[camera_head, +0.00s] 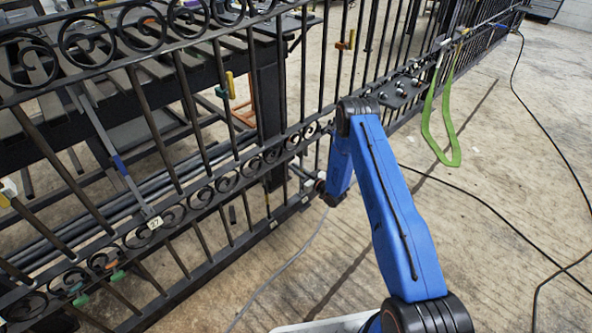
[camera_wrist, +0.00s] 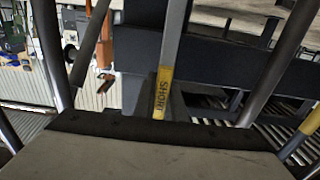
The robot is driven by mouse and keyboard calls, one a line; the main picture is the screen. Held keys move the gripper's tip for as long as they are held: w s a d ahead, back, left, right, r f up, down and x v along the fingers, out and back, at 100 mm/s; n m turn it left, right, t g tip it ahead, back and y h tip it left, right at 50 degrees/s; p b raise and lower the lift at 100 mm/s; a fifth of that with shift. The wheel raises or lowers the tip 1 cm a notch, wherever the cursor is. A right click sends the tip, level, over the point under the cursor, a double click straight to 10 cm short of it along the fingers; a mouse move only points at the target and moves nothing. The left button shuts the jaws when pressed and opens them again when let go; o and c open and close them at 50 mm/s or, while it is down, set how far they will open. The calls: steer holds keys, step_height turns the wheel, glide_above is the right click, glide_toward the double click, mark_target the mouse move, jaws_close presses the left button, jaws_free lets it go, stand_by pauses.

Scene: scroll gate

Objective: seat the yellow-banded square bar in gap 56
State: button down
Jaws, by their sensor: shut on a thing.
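The yellow-banded square bar is a grey bar in the middle of the wrist view, with a yellow band (camera_wrist: 162,92) reading "SHORT". It runs from the top edge down behind the dark front edge of my gripper (camera_wrist: 165,122). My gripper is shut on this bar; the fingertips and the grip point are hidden. In the head view my gripper (camera_head: 318,186) is small, at the end of my blue arm, beside the gate (camera_head: 265,85). I cannot make out the held bar there. No label reading 56 is legible, so I cannot tell which gap it is.
The black gate has scroll rows and slanting upright bars. A "27" tag (camera_head: 154,223) is on its scroll row. Another yellow-banded bar (camera_wrist: 309,122) shows at the wrist view's right. A green strap (camera_head: 440,125) hangs off the gate. Black cables (camera_head: 480,200) cross the open floor at right.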

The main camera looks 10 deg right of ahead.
steer(key=shift+r, duration=0.1)
steer(key=c, duration=1.7)
jaws_free()
steer(key=v, duration=1.7)
steer(key=shift+s+d, duration=0.15)
